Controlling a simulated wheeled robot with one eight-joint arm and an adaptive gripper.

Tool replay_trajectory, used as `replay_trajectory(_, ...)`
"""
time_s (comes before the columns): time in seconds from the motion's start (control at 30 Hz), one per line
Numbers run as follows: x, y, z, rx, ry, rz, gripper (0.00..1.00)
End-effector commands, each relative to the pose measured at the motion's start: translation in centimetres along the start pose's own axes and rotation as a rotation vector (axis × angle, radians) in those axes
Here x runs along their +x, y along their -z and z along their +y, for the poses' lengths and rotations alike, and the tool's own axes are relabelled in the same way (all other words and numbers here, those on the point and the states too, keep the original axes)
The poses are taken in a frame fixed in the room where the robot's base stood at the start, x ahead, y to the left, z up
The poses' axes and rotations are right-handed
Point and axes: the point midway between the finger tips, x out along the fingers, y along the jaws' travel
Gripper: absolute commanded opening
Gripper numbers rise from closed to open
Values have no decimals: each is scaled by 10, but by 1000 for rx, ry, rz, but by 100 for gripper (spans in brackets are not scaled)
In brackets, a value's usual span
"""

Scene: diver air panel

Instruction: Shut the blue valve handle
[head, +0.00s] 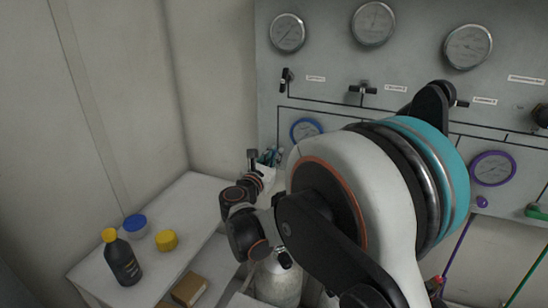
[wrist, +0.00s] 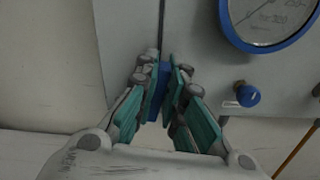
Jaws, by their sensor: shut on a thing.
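The blue valve handle (wrist: 157,90) shows in the wrist view as a narrow blue piece at the lower part of the grey panel. My gripper (wrist: 165,75) has its teal-padded fingers on both sides of the handle and is shut on it. The fingers hide part of the handle, so its exact angle is hard to tell. In the head view my gripper (head: 269,157) is small, at the panel's lower left edge, partly behind my arm. The handle cannot be made out there.
A blue-rimmed gauge (wrist: 272,18) and a round blue knob (wrist: 247,96) are right of my gripper. A purple-rimmed gauge (head: 492,168) is further right. A white table (head: 187,211) at left holds a dark bottle (head: 122,260), a blue-lidded jar (head: 135,225) and a yellow one (head: 166,240).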

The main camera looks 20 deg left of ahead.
Motion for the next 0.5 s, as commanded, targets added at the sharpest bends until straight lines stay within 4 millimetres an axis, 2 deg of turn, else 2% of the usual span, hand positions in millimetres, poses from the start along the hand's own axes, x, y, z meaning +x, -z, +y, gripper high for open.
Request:
replay_trajectory(0.27, 0, 1, -2, 103, 0, 0, 0)
replay_trajectory(0.5, 0, 1, -4, 298, 0, 0, 0)
